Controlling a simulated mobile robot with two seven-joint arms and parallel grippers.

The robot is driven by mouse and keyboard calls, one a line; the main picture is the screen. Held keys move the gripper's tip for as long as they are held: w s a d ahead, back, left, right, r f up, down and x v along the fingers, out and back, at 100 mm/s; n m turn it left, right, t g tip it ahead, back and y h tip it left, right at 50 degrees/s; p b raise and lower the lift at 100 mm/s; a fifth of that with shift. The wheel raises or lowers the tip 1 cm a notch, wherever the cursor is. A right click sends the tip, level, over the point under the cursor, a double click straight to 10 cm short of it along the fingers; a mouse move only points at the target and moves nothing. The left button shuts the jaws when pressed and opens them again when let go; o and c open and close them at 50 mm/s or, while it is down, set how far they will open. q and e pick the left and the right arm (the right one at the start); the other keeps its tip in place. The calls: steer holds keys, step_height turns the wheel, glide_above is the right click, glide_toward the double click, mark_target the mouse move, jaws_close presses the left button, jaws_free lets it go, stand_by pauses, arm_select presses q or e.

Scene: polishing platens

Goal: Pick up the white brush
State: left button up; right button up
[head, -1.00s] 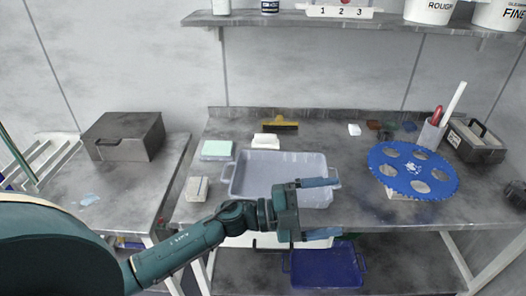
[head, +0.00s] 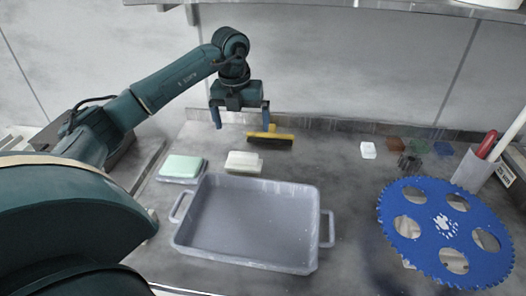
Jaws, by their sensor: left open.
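My left gripper (head: 241,120) points down, open and empty, with one fingertip close to the yellow brush (head: 269,136), which has dark bristles. A white, cream-sided block (head: 244,162) lies just in front of the gripper, behind the grey tray; I cannot tell if it is a brush. A long white handle (head: 510,132) leans out of the grey holder (head: 472,171) at the right, beside a red one; its lower end is hidden. My right gripper is not in view.
The empty grey tray (head: 250,222) fills the middle of the bench. A green-topped pad (head: 181,167) lies to its left. Small blocks, including a white one (head: 368,150), lie at the back right.

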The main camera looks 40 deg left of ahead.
mark_target(243, 153)
arm_select(q)
steer(key=f, duration=0.2)
steer(key=a+f, duration=0.1)
steer(key=f, duration=0.2)
steer(key=w+f, duration=0.1)
steer(key=f, duration=0.1)
steer(key=shift+a+f, duration=0.15)
steer(key=shift+a, duration=0.2)
steer(key=f, duration=0.5)
steer(key=shift+w+d+f, duration=0.1)
steer(key=shift+w+d, duration=0.1)
steer(key=c, duration=1.1)
